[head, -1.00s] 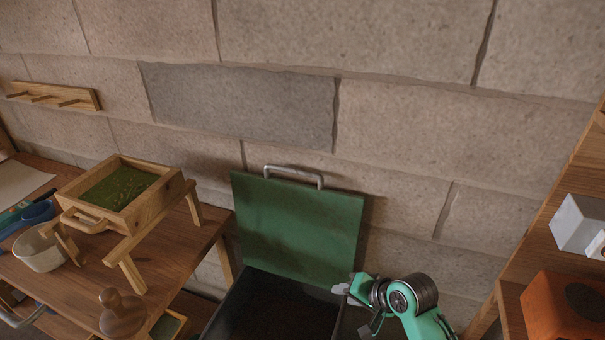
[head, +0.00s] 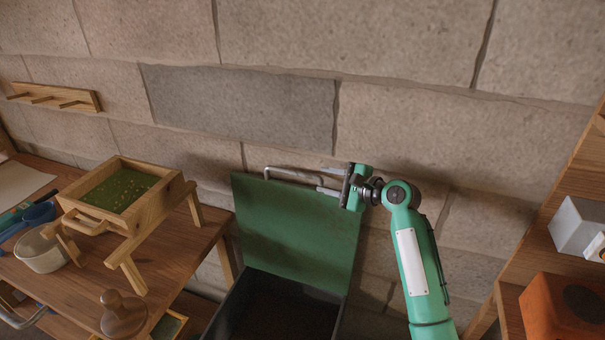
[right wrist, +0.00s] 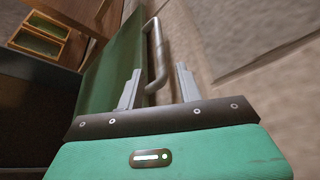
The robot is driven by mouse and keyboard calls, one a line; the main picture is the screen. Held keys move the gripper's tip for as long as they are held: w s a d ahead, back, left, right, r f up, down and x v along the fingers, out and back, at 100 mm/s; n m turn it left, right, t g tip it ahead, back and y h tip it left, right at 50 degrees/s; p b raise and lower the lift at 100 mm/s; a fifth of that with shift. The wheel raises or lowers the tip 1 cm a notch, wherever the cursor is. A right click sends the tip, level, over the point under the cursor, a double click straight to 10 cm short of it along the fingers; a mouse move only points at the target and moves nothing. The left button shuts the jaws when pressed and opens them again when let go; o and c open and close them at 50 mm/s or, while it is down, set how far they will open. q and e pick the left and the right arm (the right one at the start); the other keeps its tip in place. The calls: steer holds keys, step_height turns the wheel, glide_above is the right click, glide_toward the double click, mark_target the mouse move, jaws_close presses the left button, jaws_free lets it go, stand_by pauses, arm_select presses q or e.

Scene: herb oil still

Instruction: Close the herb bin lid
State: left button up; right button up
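The herb bin (head: 255,306) is a dark open box low in the middle of the head view. Its green lid (head: 297,232) stands raised, close to the wall behind. A grey metal handle (head: 290,174) runs along the lid's top edge. My right gripper (head: 328,181) is at the right end of this handle. In the right wrist view my right gripper (right wrist: 158,84) has its two fingers apart, one beside the lid (right wrist: 112,70) and one on the wall side. The handle (right wrist: 155,50) shows between them; I cannot tell whether they touch it. My left gripper is out of view.
A wooden table (head: 180,250) at left bears a wooden sieve frame (head: 150,205) of green herbs, a pale bowl (head: 42,252) and a wooden knob-topped piece (head: 122,314). At right, a wooden shelf (head: 548,245) holds an orange block (head: 545,308) and a grey box (head: 575,226).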

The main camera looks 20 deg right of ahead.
mark_target(302, 175)
steer(key=p+x, duration=0.1)
steer(key=x, duration=0.7)
steer(key=shift+w+a+f, duration=0.1)
steer(key=shift+w+a, duration=0.15)
steer(key=shift+w, duration=0.05)
jaws_close()
